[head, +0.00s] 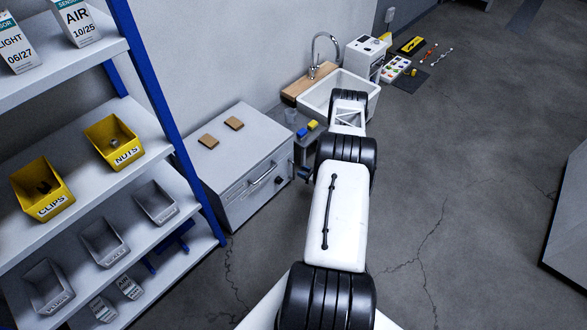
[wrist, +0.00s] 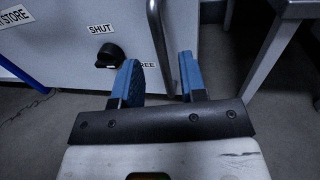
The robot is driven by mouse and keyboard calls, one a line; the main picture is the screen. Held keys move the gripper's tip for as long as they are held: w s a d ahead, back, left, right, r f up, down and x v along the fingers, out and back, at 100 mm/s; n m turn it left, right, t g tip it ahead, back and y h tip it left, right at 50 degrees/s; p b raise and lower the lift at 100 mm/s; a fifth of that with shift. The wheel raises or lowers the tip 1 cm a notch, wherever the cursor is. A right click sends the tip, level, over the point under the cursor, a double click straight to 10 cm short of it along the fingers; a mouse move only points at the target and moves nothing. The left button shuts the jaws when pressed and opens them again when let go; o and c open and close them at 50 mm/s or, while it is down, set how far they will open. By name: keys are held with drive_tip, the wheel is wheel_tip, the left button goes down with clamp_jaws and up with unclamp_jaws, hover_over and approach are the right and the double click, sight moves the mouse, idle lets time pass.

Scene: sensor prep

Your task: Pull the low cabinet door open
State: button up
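The low grey-white cabinet (head: 225,160) stands against the wall, and its front door (head: 243,205) looks closed. A metal bar handle (head: 264,174) runs along the door; its curved end also shows in the wrist view (wrist: 157,35). A black knob (wrist: 110,56) sits on the door between a "SHUT" label (wrist: 102,28) and a partly hidden label ending in "REE". My gripper (wrist: 158,62) is open, with its blue fingers apart. The handle's end appears between the fingers in the picture; contact cannot be told. In the head view my arm hides most of the gripper.
A blue-posted shelf (head: 165,110) with bins stands left of the cabinet. Two brown pads (head: 221,132) lie on the cabinet.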

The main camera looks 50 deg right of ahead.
drive_tip(key=shift+w+a, duration=0.2)
drive_tip(key=shift+w, duration=0.8)
drive_tip(key=shift+w+a, duration=0.2)
drive_tip(key=shift+w, duration=0.75)
drive_tip(key=shift+w+a, duration=0.2)
drive_tip(key=shift+w, duration=0.8)
clamp_jaws()
